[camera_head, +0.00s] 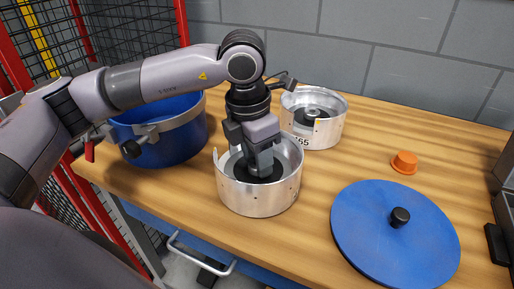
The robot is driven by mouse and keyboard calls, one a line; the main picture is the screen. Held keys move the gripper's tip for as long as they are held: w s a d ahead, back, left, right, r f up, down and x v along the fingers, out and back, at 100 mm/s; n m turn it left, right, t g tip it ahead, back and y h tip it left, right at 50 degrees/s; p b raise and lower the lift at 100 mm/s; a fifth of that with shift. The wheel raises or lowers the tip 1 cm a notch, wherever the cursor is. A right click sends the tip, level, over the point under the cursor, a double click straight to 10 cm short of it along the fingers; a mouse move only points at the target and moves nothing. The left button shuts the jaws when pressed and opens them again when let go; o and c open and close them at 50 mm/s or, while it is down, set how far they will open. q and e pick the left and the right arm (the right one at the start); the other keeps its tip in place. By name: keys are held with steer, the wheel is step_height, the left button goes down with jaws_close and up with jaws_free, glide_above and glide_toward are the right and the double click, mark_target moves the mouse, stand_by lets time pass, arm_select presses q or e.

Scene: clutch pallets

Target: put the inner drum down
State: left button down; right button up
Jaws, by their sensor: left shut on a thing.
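The inner drum (258,199) is a silver metal cylinder with a dark hub inside, upright at the middle of the wooden table. My left gripper (262,172) points down inside the drum and is shut on it at the dark hub; the fingertips are mostly hidden. The drum's base appears at or very near the tabletop; I cannot tell whether it touches. A second silver drum (329,133) with a label stands behind it to the right. My right gripper is not in view.
A blue drum (170,147) with a metal band stands at the left edge. A round blue lid (376,247) with a black knob lies at front right, and an orange cap (404,163) lies behind it. Bare tabletop (352,168) lies between. A grey block wall is behind.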

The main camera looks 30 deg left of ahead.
mark_target(250, 167)
arm_select(q)
steer(key=shift+w+r, duration=0.1)
steer(key=shift+r, duration=0.1)
steer(key=shift+f, duration=0.15)
steer(key=c, duration=0.6)
jaws_free()
steer(key=shift+f, duration=0.1)
steer(key=r, duration=0.4)
steer(key=s+r, duration=0.1)
steer(key=r, duration=0.7)
steer(key=shift+s+a+r, duration=0.1)
steer(key=shift+s+a, duration=0.15)
steer(key=shift+a, duration=0.1)
